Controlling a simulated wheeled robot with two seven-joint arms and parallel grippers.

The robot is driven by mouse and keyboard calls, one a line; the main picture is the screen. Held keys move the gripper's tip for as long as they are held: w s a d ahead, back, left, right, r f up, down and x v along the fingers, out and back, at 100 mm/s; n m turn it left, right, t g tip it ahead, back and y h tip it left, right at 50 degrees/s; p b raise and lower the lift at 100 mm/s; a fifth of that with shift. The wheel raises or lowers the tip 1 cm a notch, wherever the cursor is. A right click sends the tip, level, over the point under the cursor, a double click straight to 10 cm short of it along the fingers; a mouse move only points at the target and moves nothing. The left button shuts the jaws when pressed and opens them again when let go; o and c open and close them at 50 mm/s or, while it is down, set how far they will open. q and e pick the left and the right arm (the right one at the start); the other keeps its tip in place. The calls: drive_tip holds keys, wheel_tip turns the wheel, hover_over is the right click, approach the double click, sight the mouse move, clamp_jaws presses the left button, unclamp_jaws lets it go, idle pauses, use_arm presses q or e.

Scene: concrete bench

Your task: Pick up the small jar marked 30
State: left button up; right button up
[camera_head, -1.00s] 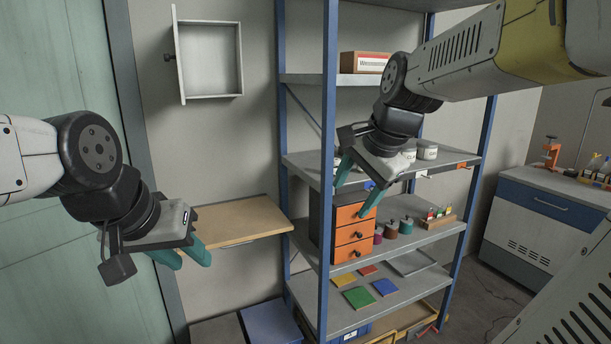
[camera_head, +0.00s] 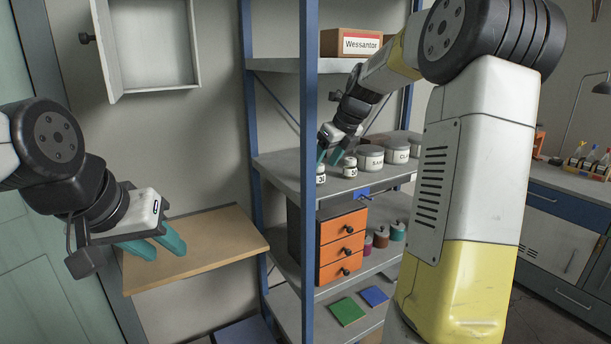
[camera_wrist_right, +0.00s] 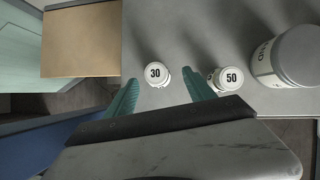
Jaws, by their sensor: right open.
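The small white jar marked 30 (camera_wrist_right: 157,74) stands on the grey shelf (camera_wrist_right: 190,25), its round lid facing my right wrist camera. In the head view it is the leftmost small jar (camera_head: 320,177), partly covered by my right gripper (camera_head: 334,154). In the right wrist view my right gripper (camera_wrist_right: 162,82) is open and empty, its teal fingers on either side of the jar's near side. A similar jar marked 50 (camera_wrist_right: 231,78) stands just right of the right finger, very close to it. My left gripper (camera_head: 166,246) is open and empty above the wooden side shelf.
Large labelled jars (camera_head: 370,158) stand right of the small ones; one also shows in the wrist view (camera_wrist_right: 290,58). A blue shelf post (camera_head: 309,120) rises in front. An orange drawer unit (camera_head: 342,240) sits below. The wooden side shelf (camera_head: 215,235) is bare.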

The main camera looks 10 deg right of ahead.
sight(322, 166)
drive_tip(key=x, duration=0.4)
drive_tip(key=shift+a+f, duration=0.25)
drive_tip(key=shift+a, duration=0.05)
clamp_jaws()
